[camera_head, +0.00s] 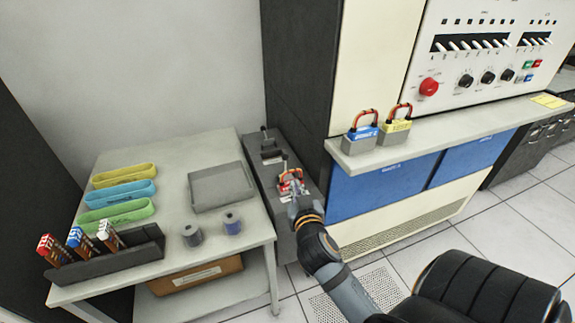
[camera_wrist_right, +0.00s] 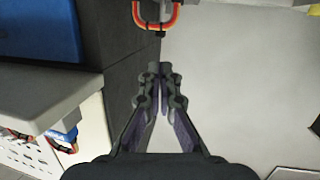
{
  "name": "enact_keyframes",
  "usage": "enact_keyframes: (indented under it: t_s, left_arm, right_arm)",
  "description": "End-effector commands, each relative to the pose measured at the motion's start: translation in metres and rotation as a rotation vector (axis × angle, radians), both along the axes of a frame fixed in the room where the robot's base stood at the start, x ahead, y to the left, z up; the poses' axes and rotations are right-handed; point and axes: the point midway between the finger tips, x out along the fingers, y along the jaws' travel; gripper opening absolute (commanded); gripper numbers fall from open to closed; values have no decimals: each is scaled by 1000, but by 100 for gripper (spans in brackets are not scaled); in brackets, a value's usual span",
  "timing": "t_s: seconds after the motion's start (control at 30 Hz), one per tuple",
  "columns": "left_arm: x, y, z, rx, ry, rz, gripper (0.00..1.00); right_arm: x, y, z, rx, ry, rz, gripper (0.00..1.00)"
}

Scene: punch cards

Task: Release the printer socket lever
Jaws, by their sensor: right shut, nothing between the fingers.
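A narrow dark grey socket unit (camera_head: 258,180) stands between the table and the cabinet. Its far socket (camera_head: 268,148) looks empty, with a small dark lever (camera_head: 265,131) beside it. Its near socket holds a red block with an orange looped handle (camera_head: 289,178); a thin lever (camera_head: 284,161) stands up just behind it. My right gripper (camera_head: 295,202) is just in front of the red block. In the right wrist view, its fingers (camera_wrist_right: 161,72) are together and empty, and a red-orange loop (camera_wrist_right: 157,24) lies beyond the tips, apart from them. Which socket is the printer's cannot be read.
The table (camera_head: 180,165) on the left carries a grey tray (camera_head: 221,187), coloured bands (camera_head: 122,191), two spools (camera_head: 192,236) and a dark rack (camera_head: 105,260). Two blocks with looped handles, blue (camera_head: 360,139) and yellow (camera_head: 394,132), stand on the cabinet ledge (camera_head: 440,128).

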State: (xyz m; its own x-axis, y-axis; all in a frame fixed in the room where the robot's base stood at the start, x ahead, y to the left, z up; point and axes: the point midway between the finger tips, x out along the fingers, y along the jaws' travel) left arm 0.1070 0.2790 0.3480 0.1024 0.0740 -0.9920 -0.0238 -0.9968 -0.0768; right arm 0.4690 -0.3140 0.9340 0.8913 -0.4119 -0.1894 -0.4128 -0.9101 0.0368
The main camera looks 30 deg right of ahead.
Motion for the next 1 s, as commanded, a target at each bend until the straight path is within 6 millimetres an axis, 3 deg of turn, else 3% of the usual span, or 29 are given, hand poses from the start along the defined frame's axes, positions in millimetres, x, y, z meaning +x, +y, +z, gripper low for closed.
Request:
enact_keyframes:
  t_s: [0.23,0.7,1.0]
  left_arm:
    - [-1,0,5,0,2,0,40]
    - [-2,-1,20,-1,3,0,40]
    - [-2,-1,23,-1,3,0,40]
  right_arm:
    - [17,-7,-2,-4,1,3,0]
    - [103,-48,-21,-1,3,-1,0]
    - [125,-57,-27,1,3,2,0]
